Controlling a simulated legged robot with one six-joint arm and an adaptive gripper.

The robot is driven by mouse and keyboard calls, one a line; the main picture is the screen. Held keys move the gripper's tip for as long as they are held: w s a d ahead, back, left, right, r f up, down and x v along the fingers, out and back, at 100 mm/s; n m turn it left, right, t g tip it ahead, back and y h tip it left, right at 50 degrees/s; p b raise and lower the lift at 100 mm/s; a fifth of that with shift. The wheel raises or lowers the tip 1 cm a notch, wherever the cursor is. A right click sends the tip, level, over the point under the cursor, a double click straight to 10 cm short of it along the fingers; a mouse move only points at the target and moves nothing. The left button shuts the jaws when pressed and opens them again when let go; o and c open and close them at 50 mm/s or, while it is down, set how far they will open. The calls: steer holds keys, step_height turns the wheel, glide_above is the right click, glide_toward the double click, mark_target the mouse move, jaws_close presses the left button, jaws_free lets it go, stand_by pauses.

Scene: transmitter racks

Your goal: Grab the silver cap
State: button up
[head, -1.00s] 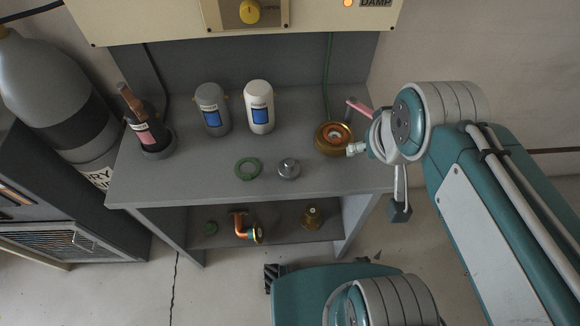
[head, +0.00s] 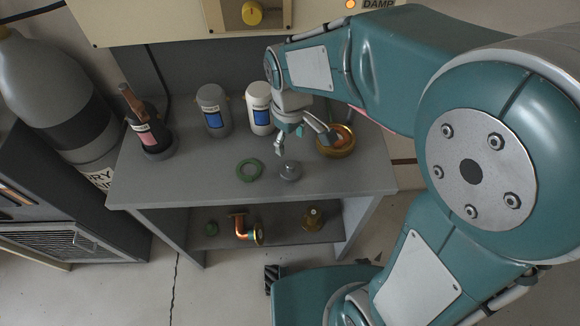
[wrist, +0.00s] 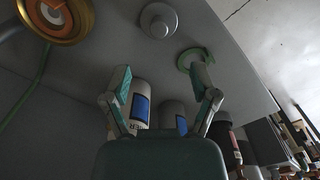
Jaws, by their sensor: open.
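The silver cap (head: 290,171) is a small round knobbed piece on the grey bench top, just right of a green ring (head: 249,170). It also shows in the wrist view (wrist: 158,21), near the top edge. My gripper (head: 306,146) is open and empty, above the bench and just behind the cap in the head view. In the wrist view its two fingers (wrist: 163,80) are spread apart, and the cap lies beyond them, between their directions. The gripper does not touch the cap.
A brass ring-shaped part (head: 336,141) stands right of the gripper. A white canister (head: 259,108) and a grey canister (head: 214,115) stand behind, with a dark bottle (head: 146,127) at left. A lower shelf (head: 275,231) holds several small parts. The front bench top is clear.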

mark_target(291, 164)
step_height(291, 164, down, 10)
steer(key=shift+w+f, duration=0.1)
steer(key=shift+f, duration=0.05)
jaws_close()
stand_by(0.4)
